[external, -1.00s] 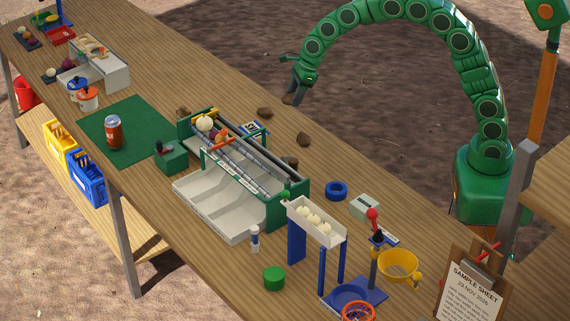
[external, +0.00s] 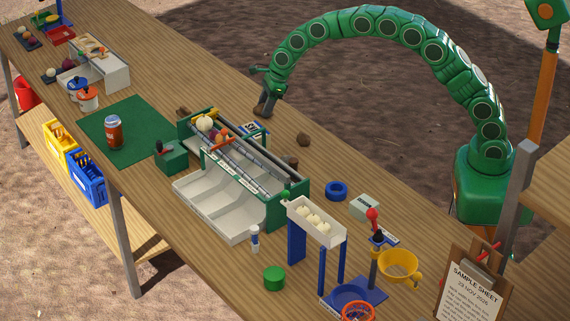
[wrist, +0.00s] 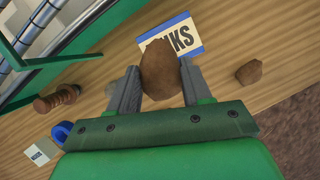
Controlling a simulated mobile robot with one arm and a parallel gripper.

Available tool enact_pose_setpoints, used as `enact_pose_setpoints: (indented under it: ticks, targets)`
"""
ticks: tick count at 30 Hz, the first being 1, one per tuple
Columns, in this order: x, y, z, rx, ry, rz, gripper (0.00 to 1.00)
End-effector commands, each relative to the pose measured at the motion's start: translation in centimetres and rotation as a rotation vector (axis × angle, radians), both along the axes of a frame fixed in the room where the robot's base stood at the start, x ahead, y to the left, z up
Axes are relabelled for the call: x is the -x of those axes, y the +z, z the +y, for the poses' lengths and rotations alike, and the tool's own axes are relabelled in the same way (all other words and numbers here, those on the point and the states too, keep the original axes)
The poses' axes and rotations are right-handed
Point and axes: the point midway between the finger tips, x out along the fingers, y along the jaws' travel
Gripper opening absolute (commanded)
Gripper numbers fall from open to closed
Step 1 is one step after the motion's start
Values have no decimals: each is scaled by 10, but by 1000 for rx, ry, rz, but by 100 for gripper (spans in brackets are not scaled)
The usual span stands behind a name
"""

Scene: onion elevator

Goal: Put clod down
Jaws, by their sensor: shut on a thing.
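My gripper (wrist: 158,88) is shut on a brown, rough clod (wrist: 160,70), which sits between its two grey fingers in the wrist view. In the external view my gripper (external: 264,104) hangs over the far edge of the bench, beside the green roller machine. The clod is dark and small there, and I cannot tell whether it touches the wood. Past the clod, a blue and white sign (wrist: 178,36) ending in "NKS" lies partly covered. A second clod (wrist: 249,72) lies on the wood to the right.
The roller machine (external: 287,213) stands close on the near side, with a pale tray in front. A blue ring (external: 337,190) lies farther right.

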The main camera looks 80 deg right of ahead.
Motion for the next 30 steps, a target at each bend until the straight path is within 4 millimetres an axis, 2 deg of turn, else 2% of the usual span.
enact_pose_setpoints:
  ticks: [3,10,20,27,30]
  targets:
    - [-10,-15,-1,-1,0,4,13]
    - [-26,-31,-4,-1,-2,-2,13]
    - [-33,-42,-4,-1,-1,2,13]
    - [-35,-69,-4,-2,0,-2,13]
    - [-35,-72,-5,-2,0,-4,13]
